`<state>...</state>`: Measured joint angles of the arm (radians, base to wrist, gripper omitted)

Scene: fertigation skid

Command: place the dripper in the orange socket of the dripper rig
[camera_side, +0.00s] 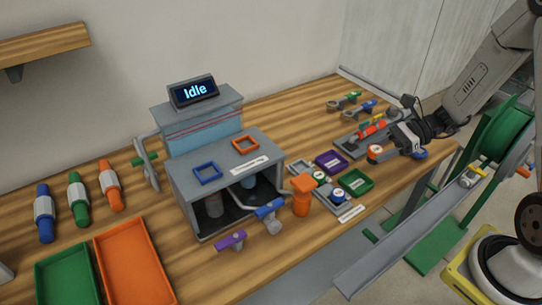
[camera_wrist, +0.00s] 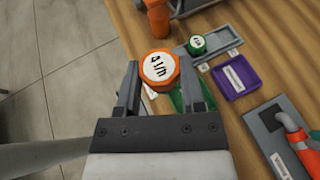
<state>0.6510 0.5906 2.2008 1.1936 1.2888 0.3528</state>
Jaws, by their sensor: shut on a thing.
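The dripper is orange with a white top marked 4 l/h; it shows in the wrist view (camera_wrist: 159,68) and in the side view (camera_side: 375,152). My gripper (camera_wrist: 162,82) is shut on it, one finger on each side, with its label facing the wrist camera. In the side view my gripper (camera_side: 387,151) is at the right, above the table and right of the small trays. I cannot tell for certain which part is the rig's orange socket.
A purple tray (camera_side: 330,162), a green tray (camera_side: 357,181) and grey plates with a green dripper (camera_wrist: 197,45) and a blue dripper (camera_side: 338,195) lie nearby. An orange post (camera_side: 302,195) stands left of them. A screen (camera_side: 194,91) reads Idle. Large bins are at the left.

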